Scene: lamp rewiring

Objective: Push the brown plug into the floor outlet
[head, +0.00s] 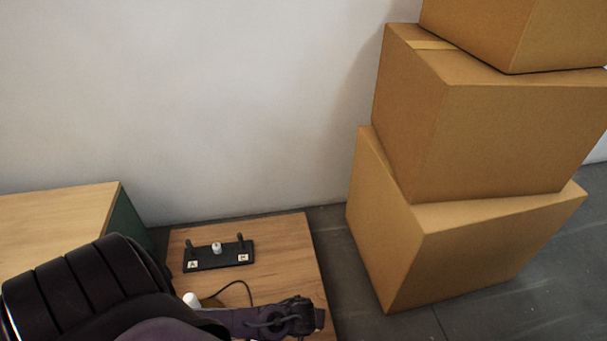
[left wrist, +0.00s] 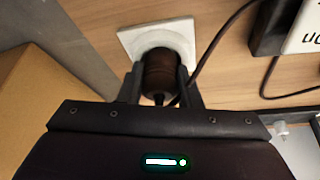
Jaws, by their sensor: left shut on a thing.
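The brown plug (left wrist: 158,72) shows in the left wrist view between the two dark fingers of my left gripper (left wrist: 160,88), which is shut on it. The plug is up against the white square floor outlet (left wrist: 130,40), over its round middle. I cannot tell how deep it sits, as the plug hides the contact. A dark cord runs past the right finger. In the head view my left gripper (head: 308,317) is at the right front part of the wooden board and hides the plug and outlet. My right gripper is not in view.
A black holder (head: 218,262) with two posts, a white piece and labels stands on the wooden board (head: 285,250). A black cable (head: 240,288) curves near my arm. Stacked cardboard boxes (head: 465,250) stand to the right, and a wood-topped cabinet (head: 60,215) to the left.

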